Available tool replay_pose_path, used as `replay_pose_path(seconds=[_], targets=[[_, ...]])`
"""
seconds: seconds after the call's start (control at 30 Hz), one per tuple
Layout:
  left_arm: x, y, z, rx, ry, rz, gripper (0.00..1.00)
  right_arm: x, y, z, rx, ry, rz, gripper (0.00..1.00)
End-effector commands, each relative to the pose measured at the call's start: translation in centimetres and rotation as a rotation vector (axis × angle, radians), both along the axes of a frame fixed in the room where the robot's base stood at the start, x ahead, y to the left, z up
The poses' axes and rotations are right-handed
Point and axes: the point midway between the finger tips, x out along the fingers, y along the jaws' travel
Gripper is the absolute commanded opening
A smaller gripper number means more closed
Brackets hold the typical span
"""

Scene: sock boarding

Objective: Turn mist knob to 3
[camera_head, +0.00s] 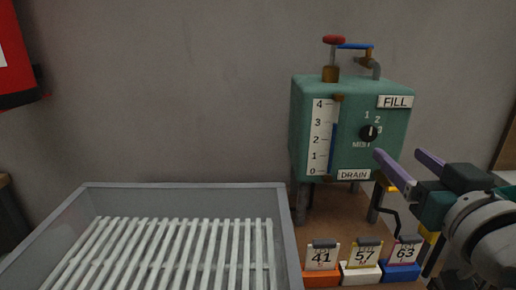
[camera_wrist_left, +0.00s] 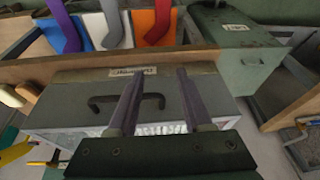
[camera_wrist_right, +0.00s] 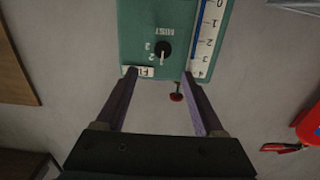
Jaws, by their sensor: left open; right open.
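The mist knob (camera_head: 368,132) is a black dial on the front of a green tank (camera_head: 352,92), with 1, 2 and 3 printed around it. Its white mark points about straight up, near the 1. In the right wrist view, the knob (camera_wrist_right: 163,50) appears upside down beyond the fingertips, between their lines. My right gripper (camera_head: 398,153) is open and empty, to the lower right of the knob and apart from it. My left gripper (camera_wrist_left: 157,72) is open and empty above a grey box with a handle; the head view does not show it.
A level gauge (camera_head: 322,137) marked 0 to 4 is left of the knob, and a red valve handle (camera_head: 334,40) tops the tank. A grey slatted bin (camera_head: 180,186) stands left. Cards 41, 57 and 63 (camera_head: 365,256) stand below the tank.

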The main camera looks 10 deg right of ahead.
Motion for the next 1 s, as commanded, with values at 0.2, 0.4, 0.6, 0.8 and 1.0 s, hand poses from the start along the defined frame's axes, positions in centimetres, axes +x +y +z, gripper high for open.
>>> replay_pose_path(seconds=[0.2,0.4,0.6,0.8,1.0], targets=[[-0.1,-0.1,-0.9,-0.003,0.002,0.0,0.5,1.2,-0.3,-0.4,-0.002,-0.025,0.002,0.7],[-0.3,-0.3,-1.4,-0.011,0.008,0.003,0.5,4.7,-1.1,-0.4,-0.002,-0.025,0.002,0.7],[-0.3,-0.4,-2.0,-0.013,0.008,0.004,0.5,7.9,-1.9,-0.5,-0.001,-0.023,0.002,0.7],[-0.2,-0.3,-2.3,-0.012,0.007,0.004,0.5,9.6,-2.3,-0.5,-0.002,-0.021,0.002,0.7],[-0.2,-0.3,-2.2,-0.008,0.005,0.002,0.5,9.8,-2.4,-0.4,-0.002,-0.021,0.002,0.7]])
